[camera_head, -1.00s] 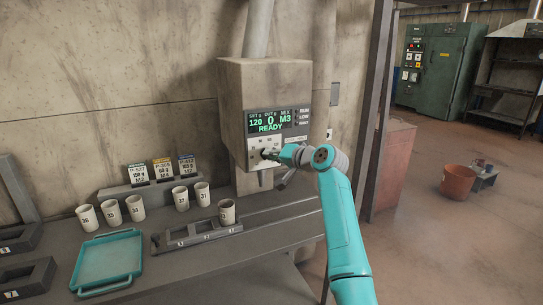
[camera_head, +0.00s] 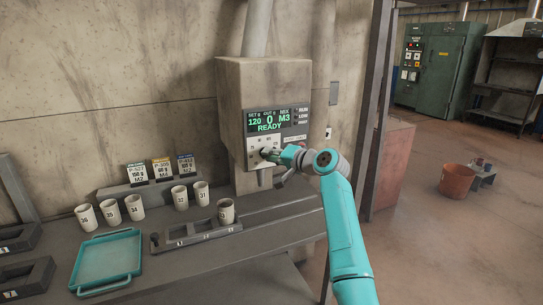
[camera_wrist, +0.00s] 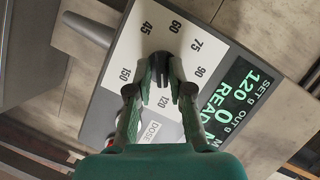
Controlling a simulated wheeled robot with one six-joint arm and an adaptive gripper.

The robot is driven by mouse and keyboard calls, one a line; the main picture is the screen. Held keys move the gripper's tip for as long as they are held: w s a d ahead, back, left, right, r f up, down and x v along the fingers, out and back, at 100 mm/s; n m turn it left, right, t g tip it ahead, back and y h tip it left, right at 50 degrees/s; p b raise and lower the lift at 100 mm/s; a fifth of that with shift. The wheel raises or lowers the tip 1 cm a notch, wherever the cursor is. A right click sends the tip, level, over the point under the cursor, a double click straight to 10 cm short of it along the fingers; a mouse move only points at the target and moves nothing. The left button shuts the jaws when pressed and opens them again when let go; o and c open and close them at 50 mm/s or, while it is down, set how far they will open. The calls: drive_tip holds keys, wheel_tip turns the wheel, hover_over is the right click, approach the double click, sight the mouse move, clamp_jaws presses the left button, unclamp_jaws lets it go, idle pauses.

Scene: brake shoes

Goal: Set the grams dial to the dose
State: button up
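The dosing machine (camera_head: 232,105) hangs on the wall. Its display (camera_head: 277,120) reads SET g 120, OUT g 0, MIX M3 and READY. The dark grams dial (camera_wrist: 161,62) is on the white panel below, ringed by numbers from 45 to 150. My gripper (camera_wrist: 163,68) has its green fingertips on either side of the dial and looks closed on it; the fingers hide part of the dial and its pointer. The 120 mark shows between the fingers. In the head view my gripper (camera_head: 270,154) is at the panel, covering the dial.
Three dose cards (camera_head: 161,169) stand on a ledge at the back. Several numbered cups stand on the bench, and one cup (camera_head: 226,211) is in a grey rack (camera_head: 165,242). A teal tray (camera_head: 107,262) lies at the front left.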

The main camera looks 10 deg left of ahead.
drive_tip(key=shift+o, duration=0.5)
drive_tip(key=shift+r, duration=0.1)
drive_tip(key=v, duration=1.2)
